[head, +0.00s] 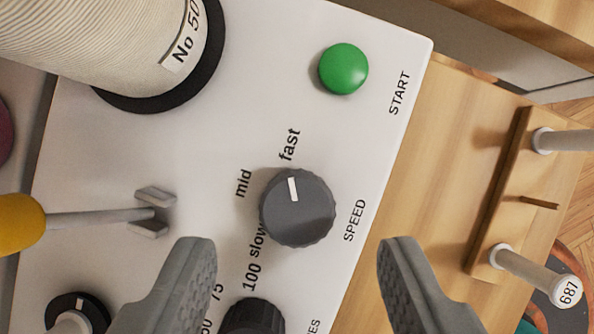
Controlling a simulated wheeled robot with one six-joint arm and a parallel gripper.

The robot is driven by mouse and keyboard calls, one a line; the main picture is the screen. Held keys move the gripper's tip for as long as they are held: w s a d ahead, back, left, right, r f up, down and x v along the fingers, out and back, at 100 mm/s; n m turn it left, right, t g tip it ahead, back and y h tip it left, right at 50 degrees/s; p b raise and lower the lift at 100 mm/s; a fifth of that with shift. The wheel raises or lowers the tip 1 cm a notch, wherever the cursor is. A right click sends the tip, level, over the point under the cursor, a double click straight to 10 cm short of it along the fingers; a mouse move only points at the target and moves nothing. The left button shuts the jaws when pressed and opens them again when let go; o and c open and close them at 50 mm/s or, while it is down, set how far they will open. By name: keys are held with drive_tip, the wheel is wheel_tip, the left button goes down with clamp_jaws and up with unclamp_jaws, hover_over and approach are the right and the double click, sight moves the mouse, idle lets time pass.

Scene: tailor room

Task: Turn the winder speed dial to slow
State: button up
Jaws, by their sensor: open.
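The speed dial (297,208) is a dark grey ribbed knob on the white winder panel (130,150), with "SPEED" printed to its right. Its short white mark points up toward the word "fast" (289,145). The word "mid" (243,183) is at its upper left and "slow" (257,239) at its lower left. My gripper (298,255) is open and empty. Its two grey fingers come in from below, one on each side of the dial, with gaps between them and it.
A green START button (343,69) is above the dial. A second dark knob (253,317) with numbers sits just below, between my fingers. A cone of yarn (100,40) and a yellow-ended lever (90,218) are at left. A wooden rack with spools (530,275) is at right.

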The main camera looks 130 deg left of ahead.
sight(297, 221)
drive_tip(key=shift+x, duration=1.6)
drive_tip(key=c, duration=1)
drive_tip(key=shift+o, duration=0.2)
